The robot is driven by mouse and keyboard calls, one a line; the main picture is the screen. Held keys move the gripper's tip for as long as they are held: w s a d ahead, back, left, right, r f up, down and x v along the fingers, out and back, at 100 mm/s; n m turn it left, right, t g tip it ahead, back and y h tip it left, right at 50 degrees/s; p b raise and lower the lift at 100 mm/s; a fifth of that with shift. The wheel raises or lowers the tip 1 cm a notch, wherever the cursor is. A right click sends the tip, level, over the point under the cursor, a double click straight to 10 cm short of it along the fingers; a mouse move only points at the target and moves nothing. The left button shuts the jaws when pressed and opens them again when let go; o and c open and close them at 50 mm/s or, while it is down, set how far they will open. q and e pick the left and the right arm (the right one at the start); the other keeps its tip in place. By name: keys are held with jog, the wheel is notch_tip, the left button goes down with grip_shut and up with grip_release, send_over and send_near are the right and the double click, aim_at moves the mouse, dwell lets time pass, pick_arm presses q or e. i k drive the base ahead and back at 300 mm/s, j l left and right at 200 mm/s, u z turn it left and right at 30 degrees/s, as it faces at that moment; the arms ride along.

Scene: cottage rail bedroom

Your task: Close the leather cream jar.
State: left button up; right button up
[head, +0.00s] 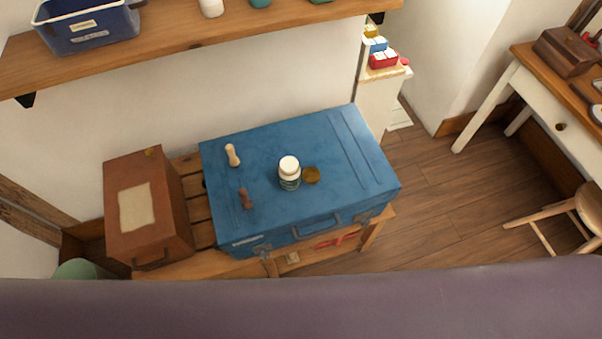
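The leather cream jar (289,180) stands upright on the blue trunk (350,160). It is a small jar with a pale top and a dark label band. I cannot tell whether the pale top is cream or a cover. A round brass-coloured lid (312,175) lies on the trunk just right of the jar, close beside it. Neither of my grippers shows in the head view.
A pale peg-shaped tool (233,156) and a dark brown one (245,199) are left of the jar. A brown case (172,222) stands left of the trunk. A wooden shelf (195,52) runs above. A purple-grey surface (300,308) spans the front.

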aim_at(288, 169)
jog(key=u, duration=1.55)
jog(key=k+l+u, duration=0.1)
jog(key=k+l, duration=0.2)
jog(key=l, duration=0.2)
jog(key=k+l, duration=0.45)
jog(key=l, duration=0.3)
jog(key=k+l, duration=0.25)
jog(key=l, duration=0.15)
